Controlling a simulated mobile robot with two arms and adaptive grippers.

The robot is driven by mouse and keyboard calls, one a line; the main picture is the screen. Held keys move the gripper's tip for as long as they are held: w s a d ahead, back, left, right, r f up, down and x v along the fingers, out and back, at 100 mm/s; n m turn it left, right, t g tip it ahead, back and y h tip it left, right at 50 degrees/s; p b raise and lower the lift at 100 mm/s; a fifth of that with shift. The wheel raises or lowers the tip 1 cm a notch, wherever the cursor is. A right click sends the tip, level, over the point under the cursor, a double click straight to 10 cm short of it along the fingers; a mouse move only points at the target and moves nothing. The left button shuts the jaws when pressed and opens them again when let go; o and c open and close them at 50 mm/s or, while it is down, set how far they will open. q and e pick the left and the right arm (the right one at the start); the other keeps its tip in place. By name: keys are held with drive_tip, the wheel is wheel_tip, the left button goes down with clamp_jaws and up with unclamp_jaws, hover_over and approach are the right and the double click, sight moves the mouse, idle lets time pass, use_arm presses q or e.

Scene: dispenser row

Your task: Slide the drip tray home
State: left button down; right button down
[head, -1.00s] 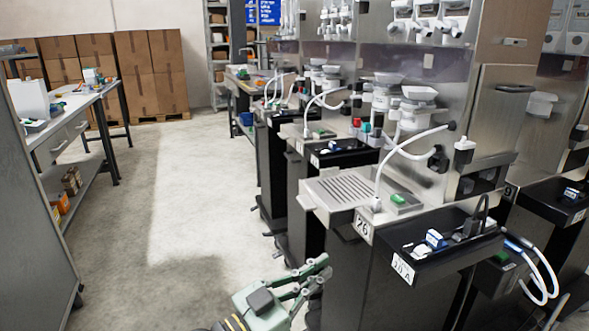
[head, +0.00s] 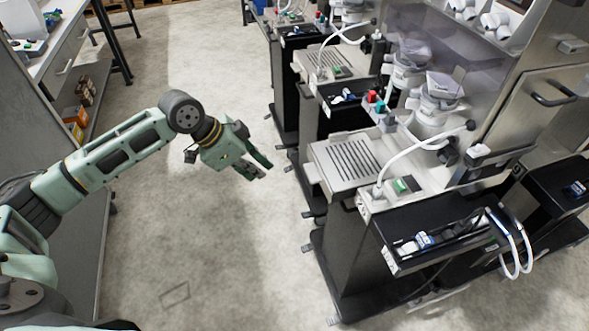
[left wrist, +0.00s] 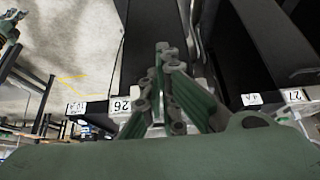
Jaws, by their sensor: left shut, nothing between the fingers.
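The drip tray (head: 350,163) is a grey metal tray with dark slots, on top of the nearest dispenser station in the head view. Its left end reaches out towards the aisle over the dark pedestal. My left gripper (head: 262,167) is a short way left of that end, over the aisle floor and apart from the tray. It is shut and empty. In the left wrist view its fingertips (left wrist: 164,50) meet in front of the dark station side, near an upside-down "26" label (left wrist: 121,105).
A white hose (head: 405,158) arches over the station beside a green button (head: 403,185). A black shelf (head: 440,240) juts out below it. A similar station (head: 325,62) stands behind. A workbench (head: 65,50) stands at the far left. The aisle floor (head: 215,240) is clear.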

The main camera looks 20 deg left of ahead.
sight(313, 174)
use_arm(q)
drive_tip(key=w+d+f+p, duration=0.3)
drive_tip(key=w+d+f, duration=0.2)
drive_tip(key=d+f, duration=0.2)
drive_tip(key=shift+d+f, duration=0.25)
drive_tip(key=shift+f, duration=0.35)
drive_tip(key=shift+s, duration=0.1)
drive_tip(key=w+d, duration=0.2)
drive_tip(key=d, duration=0.1)
drive_tip(key=w+d+b, duration=0.1)
drive_tip(key=d, duration=0.1)
drive_tip(key=shift+w+d, duration=0.25)
drive_tip(key=shift+w, duration=0.15)
drive_tip(key=shift+r, duration=0.1)
